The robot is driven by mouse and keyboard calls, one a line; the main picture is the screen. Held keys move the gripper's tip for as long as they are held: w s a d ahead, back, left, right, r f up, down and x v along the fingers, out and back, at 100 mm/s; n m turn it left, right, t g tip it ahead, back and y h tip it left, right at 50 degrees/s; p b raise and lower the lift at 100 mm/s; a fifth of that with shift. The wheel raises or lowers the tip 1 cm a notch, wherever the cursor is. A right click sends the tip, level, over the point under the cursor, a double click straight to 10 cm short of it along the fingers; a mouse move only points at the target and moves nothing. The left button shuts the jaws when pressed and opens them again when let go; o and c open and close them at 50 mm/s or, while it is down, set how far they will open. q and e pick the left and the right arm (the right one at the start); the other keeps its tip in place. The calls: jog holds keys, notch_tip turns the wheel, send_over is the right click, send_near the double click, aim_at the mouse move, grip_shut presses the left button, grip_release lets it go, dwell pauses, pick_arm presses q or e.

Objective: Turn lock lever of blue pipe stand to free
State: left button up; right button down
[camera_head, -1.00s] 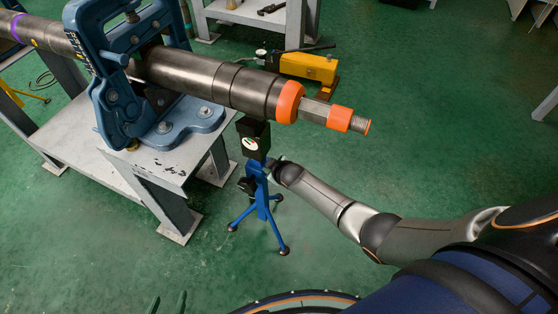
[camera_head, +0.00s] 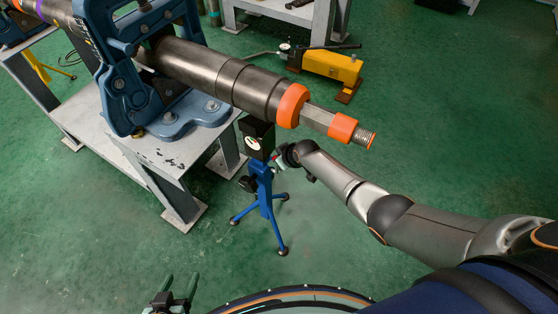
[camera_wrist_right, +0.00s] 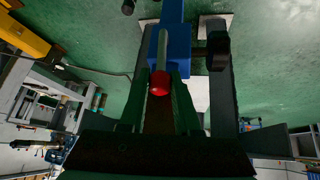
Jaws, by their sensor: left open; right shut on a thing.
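The blue pipe stand (camera_head: 264,190) stands upright on its tripod legs on the green floor, with a black head (camera_head: 257,137) under the pipe end. Its lock lever, a grey rod with a red knob (camera_wrist_right: 159,83), shows in the right wrist view in front of the blue post (camera_wrist_right: 178,50). My right gripper (camera_wrist_right: 161,97) is shut on the lock lever at its red end. In the head view this gripper (camera_head: 277,158) is at the stand's right side, its fingers mostly hidden. My left gripper (camera_head: 178,289) is open and empty at the bottom edge, away from the stand.
A dark pipe (camera_head: 225,80) with orange collars passes through a blue vise (camera_head: 120,75) on a grey table (camera_head: 85,112). A black knob (camera_wrist_right: 217,50) sits beside the post. A yellow tool (camera_head: 330,66) lies behind. Floor right of the stand is clear.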

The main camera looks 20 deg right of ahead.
jog(key=shift+w+d, duration=0.15)
jog(key=shift+w, duration=0.05)
pick_arm(q)
jog(key=shift+w+d+r, duration=0.1)
jog(key=shift+w+d, duration=0.25)
jog(key=shift+d, duration=0.3)
pick_arm(e)
jog(key=shift+d+g, duration=0.1)
jog(key=shift+g, duration=0.2)
jog(key=c, duration=0.9)
grip_release()
pick_arm(q)
jog(key=shift+a, duration=0.15)
pick_arm(e)
jog(key=shift+s+d+r, duration=0.15)
jog(key=shift+r, duration=0.35)
pick_arm(q)
jog(key=r+p, duration=0.2)
jog(key=p, duration=0.1)
jog(key=a+r+p, duration=0.1)
jog(key=shift+s+r, duration=0.3)
jog(key=shift+r, duration=0.05)
pick_arm(e)
jog(key=s+d+r, duration=0.1)
jog(key=s+d, duration=0.5)
jog(key=s, duration=0.5)
jog(key=shift+s+r, duration=0.25)
jog(key=shift+s, duration=0.15)
